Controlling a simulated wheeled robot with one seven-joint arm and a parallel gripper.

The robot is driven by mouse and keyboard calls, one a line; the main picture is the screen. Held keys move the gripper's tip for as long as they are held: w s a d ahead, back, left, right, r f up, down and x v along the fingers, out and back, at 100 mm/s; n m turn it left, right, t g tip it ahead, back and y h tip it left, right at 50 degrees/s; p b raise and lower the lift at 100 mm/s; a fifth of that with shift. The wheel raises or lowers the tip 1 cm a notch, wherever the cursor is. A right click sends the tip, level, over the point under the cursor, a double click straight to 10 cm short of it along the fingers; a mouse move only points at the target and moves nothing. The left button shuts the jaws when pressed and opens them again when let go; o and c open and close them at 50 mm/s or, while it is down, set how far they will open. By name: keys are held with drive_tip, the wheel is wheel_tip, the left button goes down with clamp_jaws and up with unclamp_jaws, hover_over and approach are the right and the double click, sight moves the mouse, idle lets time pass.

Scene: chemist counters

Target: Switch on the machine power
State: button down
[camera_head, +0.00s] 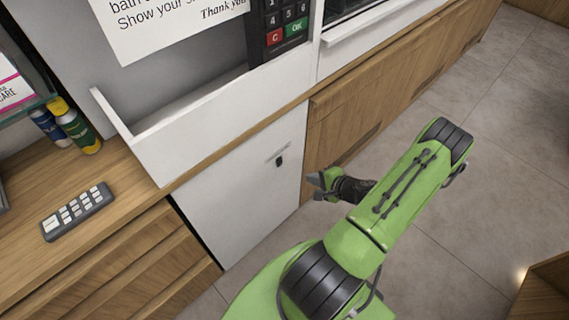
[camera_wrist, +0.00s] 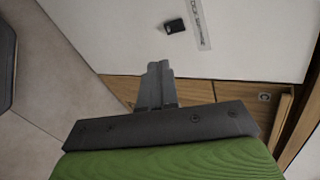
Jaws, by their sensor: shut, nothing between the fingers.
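The machine is a white cabinet with a keypad (camera_head: 284,24) at its top and a white lower panel (camera_head: 238,205). A small black switch (camera_head: 279,161) sits on that lower panel beside a thin printed label (camera_head: 277,152). In the wrist view the switch (camera_wrist: 174,26) and the label (camera_wrist: 200,22) show at the top, ahead of the fingertips. My gripper (camera_head: 318,182) is shut and empty, to the right of the switch and slightly lower in the head view. In the wrist view its closed fingers (camera_wrist: 158,75) point toward the white panel, apart from the switch.
A wooden counter (camera_head: 120,190) with a grey remote-like keypad (camera_head: 77,211) and several bottles (camera_head: 75,125) stands at the left. A white tray ledge (camera_head: 190,125) juts out above the panel. Wooden cabinet fronts (camera_head: 385,85) run to the right. The tiled floor (camera_head: 480,130) is open.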

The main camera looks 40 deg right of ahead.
drive_tip(key=n, duration=0.2)
drive_tip(key=shift+r+n, duration=0.1)
drive_tip(key=shift+n, duration=0.2)
drive_tip(key=b, duration=0.3)
approach(280, 162)
drive_tip(key=shift+s+f+x, duration=0.1)
drive_tip(key=shift+f+x, duration=0.1)
drive_tip(key=shift+x, duration=1)
drive_tip(key=shift+s+f+x, duration=0.15)
drive_tip(key=shift+x, duration=1.05)
drive_tip(key=shift+s+f+x, duration=0.1)
drive_tip(key=shift+f+x, duration=0.1)
drive_tip(key=shift+x, duration=0.95)
drive_tip(key=shift+w+f, duration=0.1)
drive_tip(key=shift+r+p, duration=0.4)
drive_tip(key=shift+r, duration=0.5)
